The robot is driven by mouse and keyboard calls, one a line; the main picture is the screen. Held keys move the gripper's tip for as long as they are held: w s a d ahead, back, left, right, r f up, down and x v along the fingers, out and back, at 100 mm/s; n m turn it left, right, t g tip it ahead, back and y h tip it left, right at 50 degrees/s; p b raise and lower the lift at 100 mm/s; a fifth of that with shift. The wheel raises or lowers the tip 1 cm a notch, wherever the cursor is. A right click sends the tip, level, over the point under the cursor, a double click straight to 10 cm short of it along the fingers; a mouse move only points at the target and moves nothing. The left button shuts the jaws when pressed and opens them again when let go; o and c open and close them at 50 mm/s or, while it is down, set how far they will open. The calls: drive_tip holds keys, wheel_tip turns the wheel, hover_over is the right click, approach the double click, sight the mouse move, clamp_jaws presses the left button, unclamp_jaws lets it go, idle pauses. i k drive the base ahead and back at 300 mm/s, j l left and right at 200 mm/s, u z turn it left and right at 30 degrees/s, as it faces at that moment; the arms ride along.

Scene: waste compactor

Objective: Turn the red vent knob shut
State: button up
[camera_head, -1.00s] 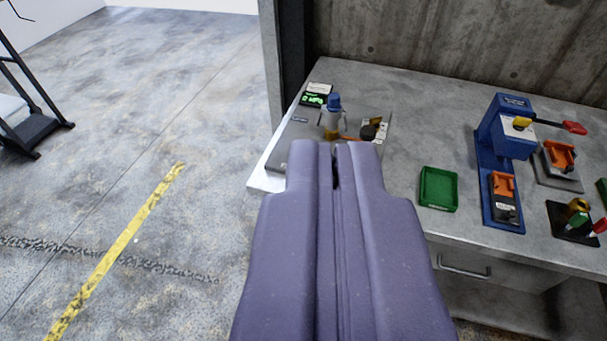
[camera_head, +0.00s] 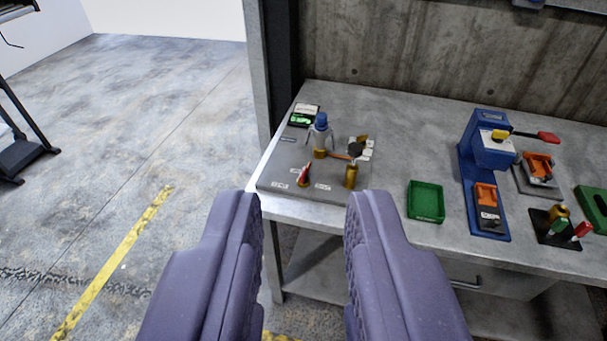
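The red vent knob (camera_head: 304,174) is small and stands at the front left of a grey panel (camera_head: 270,180) on the bench. A clear and blue-topped fitting (camera_head: 321,136) stands on a brass base behind it. An orange lever with a dark end (camera_head: 354,150) and a brass post (camera_head: 351,176) stand to its right. My gripper (camera_head: 304,205) is open and empty, its two purple fingers wide apart. The fingers are in front of the panel, and the knob shows in the gap beyond their tips. The knob's exact setting is too small to tell.
A green tray (camera_head: 426,213) sits right of the panel. A blue press with a red-tipped handle (camera_head: 490,150) stands further right, near a black block with coloured knobs (camera_head: 556,226). A concrete wall (camera_head: 430,50) closes the back. Floor is open at left.

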sight(302, 178)
drive_tip(key=i+l+z, duration=0.1)
drive_tip(key=i, duration=0.55)
drive_tip(key=i+l+z, duration=0.15)
drive_tip(key=i+l, duration=0.15)
drive_tip(key=i, duration=0.35)
drive_tip(key=i+l+z, duration=0.1)
drive_tip(key=i, duration=0.55)
